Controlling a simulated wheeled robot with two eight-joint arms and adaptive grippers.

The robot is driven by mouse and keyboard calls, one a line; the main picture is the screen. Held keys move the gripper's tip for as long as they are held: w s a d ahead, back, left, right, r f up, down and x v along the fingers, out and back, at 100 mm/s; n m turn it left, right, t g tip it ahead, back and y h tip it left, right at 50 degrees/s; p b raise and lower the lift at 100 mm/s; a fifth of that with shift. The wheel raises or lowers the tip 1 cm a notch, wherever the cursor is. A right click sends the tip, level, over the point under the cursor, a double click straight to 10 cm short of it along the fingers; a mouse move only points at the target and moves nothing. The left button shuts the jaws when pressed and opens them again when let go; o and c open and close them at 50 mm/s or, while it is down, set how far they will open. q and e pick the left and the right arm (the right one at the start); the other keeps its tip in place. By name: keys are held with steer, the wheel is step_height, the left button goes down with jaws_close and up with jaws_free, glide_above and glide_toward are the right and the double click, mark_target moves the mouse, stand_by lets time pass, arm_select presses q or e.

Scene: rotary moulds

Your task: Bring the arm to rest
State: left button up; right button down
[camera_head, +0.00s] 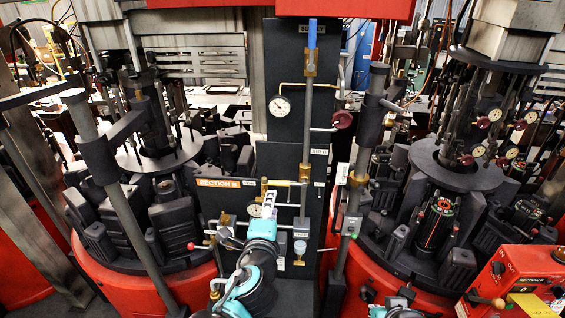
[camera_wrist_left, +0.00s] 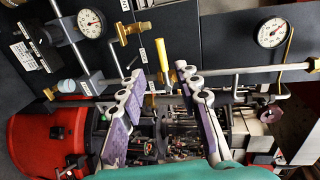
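My left arm comes up from the bottom in the head view. Its left gripper (camera_head: 268,203) is in front of the lower part of the dark valve panel (camera_head: 285,108). In the left wrist view the gripper (camera_wrist_left: 164,78) shows two purple-padded fingers spread apart, with nothing held between them. A yellow valve handle (camera_wrist_left: 160,58) shows beyond the fingertips; I cannot tell how far it is from them. My right gripper is not in view.
A pressure gauge (camera_head: 280,106) and pipes (camera_head: 306,150) are on the panel. Red-based moulding machines stand left (camera_head: 120,284) and right (camera_head: 380,270). A red control box (camera_head: 515,275) is at the lower right. Slanted grey posts (camera_head: 125,220) flank the panel.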

arm_select(q)
steer(key=s+a+f+n+g+y+b, duration=0.1)
steer(key=s+a+f+n+g+b, duration=0.15)
steer(key=a+f+n+b, duration=0.45)
steer(key=s+a+f+n+g+y+b, duration=0.1)
steer(key=s+a+f+n+g+b, duration=0.2)
steer(key=f, duration=0.8)
steer(key=s+f+n+g+h+b, duration=0.2)
steer(key=s+f+n+g+b, duration=0.1)
steer(key=s+f+n+b, duration=0.4)
steer(key=s+f, duration=0.3)
steer(key=f, duration=0.4)
steer(key=shift+s+n, duration=0.4)
steer(key=shift+o, duration=0.4)
steer(key=shift+a+f, duration=0.1)
steer(key=shift+f, duration=0.05)
